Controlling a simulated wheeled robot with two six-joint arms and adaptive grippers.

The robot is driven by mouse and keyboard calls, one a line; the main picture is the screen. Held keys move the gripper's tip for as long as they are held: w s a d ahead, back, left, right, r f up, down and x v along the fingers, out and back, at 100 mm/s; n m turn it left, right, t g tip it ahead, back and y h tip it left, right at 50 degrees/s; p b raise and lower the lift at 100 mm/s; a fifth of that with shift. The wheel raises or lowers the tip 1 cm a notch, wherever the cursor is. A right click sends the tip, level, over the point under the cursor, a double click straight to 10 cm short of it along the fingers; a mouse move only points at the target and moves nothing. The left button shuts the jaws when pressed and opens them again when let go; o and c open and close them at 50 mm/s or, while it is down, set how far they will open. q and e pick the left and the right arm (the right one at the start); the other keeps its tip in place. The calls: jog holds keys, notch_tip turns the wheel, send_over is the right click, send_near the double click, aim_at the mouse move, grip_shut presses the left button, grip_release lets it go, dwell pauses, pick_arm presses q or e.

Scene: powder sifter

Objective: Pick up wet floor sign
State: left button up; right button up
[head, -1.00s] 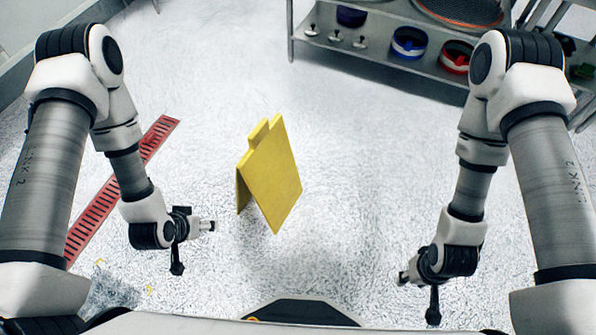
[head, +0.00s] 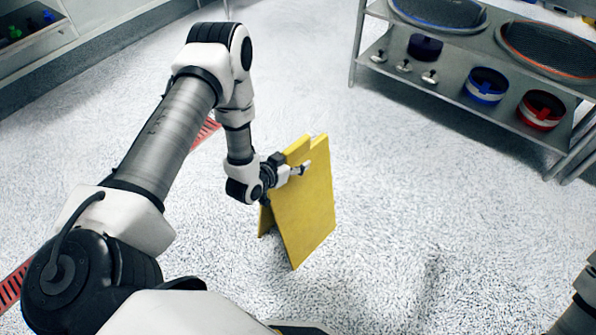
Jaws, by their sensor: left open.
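The yellow wet floor sign (head: 305,215) stands upright and spread like a tent on the speckled floor, near the middle of the head view. My left gripper (head: 298,171) is at the sign's top edge, with its fingertips around or beside the upper part. It is open, and I cannot tell whether it touches the sign. The gripper hides a bit of the sign's upper left edge. My right gripper is out of view; only a piece of my right arm shows at the lower right corner.
A metal shelf (head: 440,95) stands at the upper right, holding round sieves, a blue ring (head: 486,86) and a red ring (head: 540,110). A red floor grate (head: 14,284) runs behind my left arm. The floor right of the sign is clear.

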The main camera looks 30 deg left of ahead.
pick_arm(q)
grip_shut()
jog(key=shift+w+r, duration=0.1)
jog(key=shift+r, duration=0.1)
